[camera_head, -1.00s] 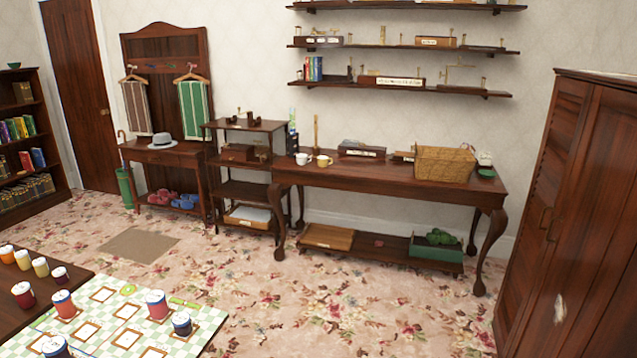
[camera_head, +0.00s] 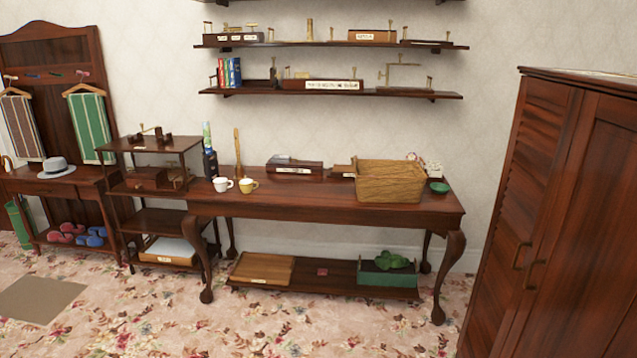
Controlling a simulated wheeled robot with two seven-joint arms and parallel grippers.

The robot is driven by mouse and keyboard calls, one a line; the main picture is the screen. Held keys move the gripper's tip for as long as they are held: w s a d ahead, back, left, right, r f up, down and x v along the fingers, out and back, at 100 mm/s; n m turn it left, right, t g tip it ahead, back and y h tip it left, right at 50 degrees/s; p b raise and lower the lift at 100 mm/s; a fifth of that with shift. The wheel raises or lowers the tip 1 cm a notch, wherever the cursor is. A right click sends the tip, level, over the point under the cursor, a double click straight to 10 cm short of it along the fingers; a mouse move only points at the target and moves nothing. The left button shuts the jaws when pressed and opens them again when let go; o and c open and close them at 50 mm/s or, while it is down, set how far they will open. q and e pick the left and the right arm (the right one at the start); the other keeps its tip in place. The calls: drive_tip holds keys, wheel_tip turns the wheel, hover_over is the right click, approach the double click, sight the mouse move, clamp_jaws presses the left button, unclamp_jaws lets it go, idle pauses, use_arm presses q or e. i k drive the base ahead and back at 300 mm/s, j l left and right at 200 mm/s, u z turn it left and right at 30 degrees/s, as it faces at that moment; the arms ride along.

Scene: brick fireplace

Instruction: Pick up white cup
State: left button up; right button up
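The white cup (camera_head: 222,184) stands upright near the left end of the long dark wooden table (camera_head: 320,207). A yellowish cup (camera_head: 248,186) stands just to its right, close beside it. Neither of my grippers shows in the head view.
A wicker basket (camera_head: 390,181), a green bowl (camera_head: 439,187) and a labelled box (camera_head: 294,166) are on the table. A shelf stand (camera_head: 155,187) adjoins its left end. A large wardrobe (camera_head: 545,200) stands at right. The carpet (camera_head: 250,325) in front is open.

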sight(220, 184)
drive_tip(key=i, duration=0.95)
drive_tip(key=i+l+u, duration=0.1)
drive_tip(key=i, duration=0.8)
drive_tip(key=i+l+u, duration=0.1)
drive_tip(key=i, duration=0.85)
drive_tip(key=i+l+u, duration=0.25)
drive_tip(key=i, duration=0.2)
drive_tip(key=i+l+u, duration=0.2)
drive_tip(key=i, duration=0.2)
drive_tip(key=i+j, duration=0.05)
drive_tip(key=j, duration=0.05)
